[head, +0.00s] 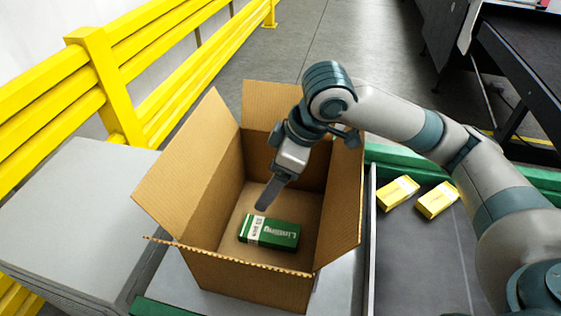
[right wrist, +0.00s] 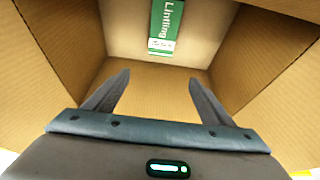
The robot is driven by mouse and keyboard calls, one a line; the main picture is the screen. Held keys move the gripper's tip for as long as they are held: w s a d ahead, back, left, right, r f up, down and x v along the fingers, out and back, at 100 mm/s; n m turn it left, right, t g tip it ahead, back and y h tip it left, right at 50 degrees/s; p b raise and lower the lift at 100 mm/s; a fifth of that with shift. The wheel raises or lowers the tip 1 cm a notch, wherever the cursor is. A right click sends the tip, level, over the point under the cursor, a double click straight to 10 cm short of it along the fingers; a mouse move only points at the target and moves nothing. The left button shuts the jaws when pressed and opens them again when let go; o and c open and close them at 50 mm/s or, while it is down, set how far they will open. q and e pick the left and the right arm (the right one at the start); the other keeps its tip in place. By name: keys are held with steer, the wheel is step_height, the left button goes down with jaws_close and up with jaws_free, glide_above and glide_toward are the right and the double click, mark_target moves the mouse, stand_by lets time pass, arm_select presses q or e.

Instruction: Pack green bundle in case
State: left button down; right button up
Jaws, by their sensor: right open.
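The green bundle (head: 270,231), with a white band and lettering, lies flat on the floor of the open cardboard case (head: 195,165). It also shows in the right wrist view (right wrist: 165,25), at the top of the picture beyond the fingertips. My right gripper (head: 267,196) reaches down into the case over the bundle. In the right wrist view its two fingers (right wrist: 160,80) are spread apart with nothing between them, and the bundle is clear of them. The case flaps stand outward and open. My left gripper is not in view.
Two yellow bundles (head: 398,193) (head: 437,200) lie on the dark conveyor (head: 425,255) to the right of the case. A grey stack (head: 70,215) stands at the left, below a yellow guard rail (head: 110,90). The case walls surround my right gripper closely.

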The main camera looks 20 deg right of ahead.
steer(key=b+v, duration=0.1)
steer(key=v, duration=1.6)
steer(key=shift+b, duration=0.35)
steer(key=shift+d+r, duration=0.1)
